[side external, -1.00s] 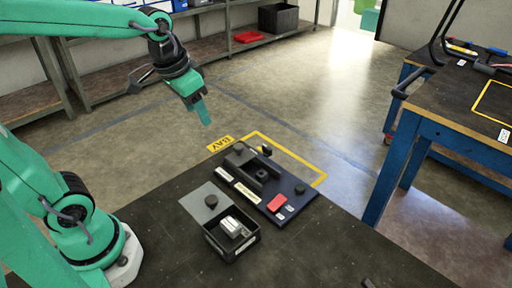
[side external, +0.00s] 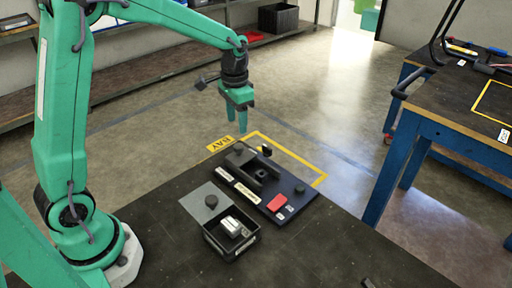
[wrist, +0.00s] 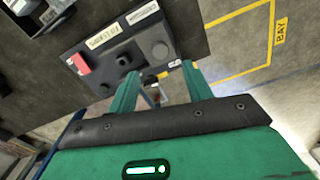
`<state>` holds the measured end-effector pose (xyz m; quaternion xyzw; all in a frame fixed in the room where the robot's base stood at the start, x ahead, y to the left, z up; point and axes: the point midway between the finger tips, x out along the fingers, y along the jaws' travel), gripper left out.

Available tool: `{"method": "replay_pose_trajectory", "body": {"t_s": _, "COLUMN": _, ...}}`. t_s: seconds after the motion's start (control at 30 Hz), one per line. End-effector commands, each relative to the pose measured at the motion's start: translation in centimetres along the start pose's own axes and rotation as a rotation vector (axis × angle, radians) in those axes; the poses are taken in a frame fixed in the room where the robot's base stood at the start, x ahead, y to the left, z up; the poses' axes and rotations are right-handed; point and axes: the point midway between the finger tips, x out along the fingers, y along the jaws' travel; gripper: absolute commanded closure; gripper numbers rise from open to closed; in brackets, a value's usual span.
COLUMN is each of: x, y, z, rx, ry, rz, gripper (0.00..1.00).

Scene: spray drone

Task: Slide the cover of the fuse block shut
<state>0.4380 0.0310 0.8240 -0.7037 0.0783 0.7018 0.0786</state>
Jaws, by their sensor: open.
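A dark board (side external: 250,196) lies on the bench and carries black parts. I cannot tell exactly how far the cover stands open. My gripper (side external: 237,121) is open and empty, pointing down above the far end of the board; its fingers also show in the wrist view (wrist: 160,70).
On the board are a red block (side external: 277,202), a small knob (side external: 300,189) and white labels. The near right bench top is mostly clear.

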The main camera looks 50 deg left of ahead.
Motion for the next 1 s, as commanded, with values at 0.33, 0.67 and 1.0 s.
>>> {"method": "replay_pose_trajectory", "body": {"t_s": 0.33, "x": 0.5, "y": -0.1, "z": -0.1, "rx": 0.002, "ry": -0.004, "rz": 0.001, "gripper": 0.5}}
{"method": "replay_pose_trajectory", "body": {"t_s": 0.67, "x": 3.4, "y": -0.1, "z": -0.1, "rx": 0.002, "ry": -0.006, "rz": 0.002, "gripper": 0.5}}
{"method": "replay_pose_trajectory", "body": {"t_s": 1.0, "x": 7.2, "y": 0.0, "z": -0.1, "rx": 0.002, "ry": -0.005, "rz": 0.001, "gripper": 0.5}}
